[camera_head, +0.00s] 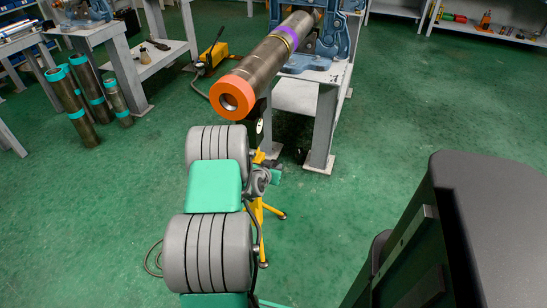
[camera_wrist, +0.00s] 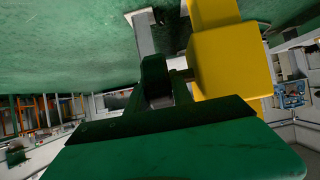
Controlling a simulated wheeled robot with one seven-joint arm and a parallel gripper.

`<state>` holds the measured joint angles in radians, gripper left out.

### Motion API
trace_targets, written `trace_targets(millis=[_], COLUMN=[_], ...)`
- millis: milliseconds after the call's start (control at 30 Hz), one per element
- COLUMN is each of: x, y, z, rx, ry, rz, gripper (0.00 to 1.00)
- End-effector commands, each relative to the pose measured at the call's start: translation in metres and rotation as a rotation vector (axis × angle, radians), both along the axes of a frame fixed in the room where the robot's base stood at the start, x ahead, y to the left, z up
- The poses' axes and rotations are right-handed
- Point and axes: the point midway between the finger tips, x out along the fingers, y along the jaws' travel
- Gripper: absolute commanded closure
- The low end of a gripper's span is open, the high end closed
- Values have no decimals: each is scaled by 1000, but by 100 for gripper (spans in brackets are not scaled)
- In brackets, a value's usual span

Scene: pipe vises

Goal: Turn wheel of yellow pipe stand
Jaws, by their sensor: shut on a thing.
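The yellow pipe stand (camera_head: 276,211) is on the floor below the front end of a long pipe, mostly hidden behind my arm in the head view. Its yellow body (camera_wrist: 226,60) is large and close in the wrist view. A dark rounded part (camera_wrist: 154,72), which looks like its wheel seen edge-on, sits left of that body with a short shaft between them. My gripper (camera_wrist: 158,95) is at this dark part and shut on it. The fingers are dark and partly hidden by the green housing, so the exact hold is unclear.
The pipe (camera_head: 262,68), with an orange end collar, extends from a blue vise (camera_head: 337,40) on a grey bench (camera_head: 325,125). Several pipes with teal bands (camera_head: 70,105) stand at left. A yellow pump (camera_head: 213,53) lies near the bench. Green floor at right is open.

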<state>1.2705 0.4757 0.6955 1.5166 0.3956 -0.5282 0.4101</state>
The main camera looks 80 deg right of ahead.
Motion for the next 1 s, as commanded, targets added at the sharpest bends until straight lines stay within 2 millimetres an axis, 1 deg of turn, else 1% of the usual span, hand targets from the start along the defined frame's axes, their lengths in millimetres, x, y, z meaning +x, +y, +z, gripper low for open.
trace_targets(millis=[33, 200, 400, 600, 1000], x=[0, 0, 0, 1, 1], y=[-1, -1, -2, -2, -2], z=[6, 3, 0, -2, -3], rx=[38, 157, 257, 305, 315], ry=[-5, -15, -26, -29, -31], rz=[0, 1, 1, 2, 1], gripper=[100, 100, 100, 100, 100])
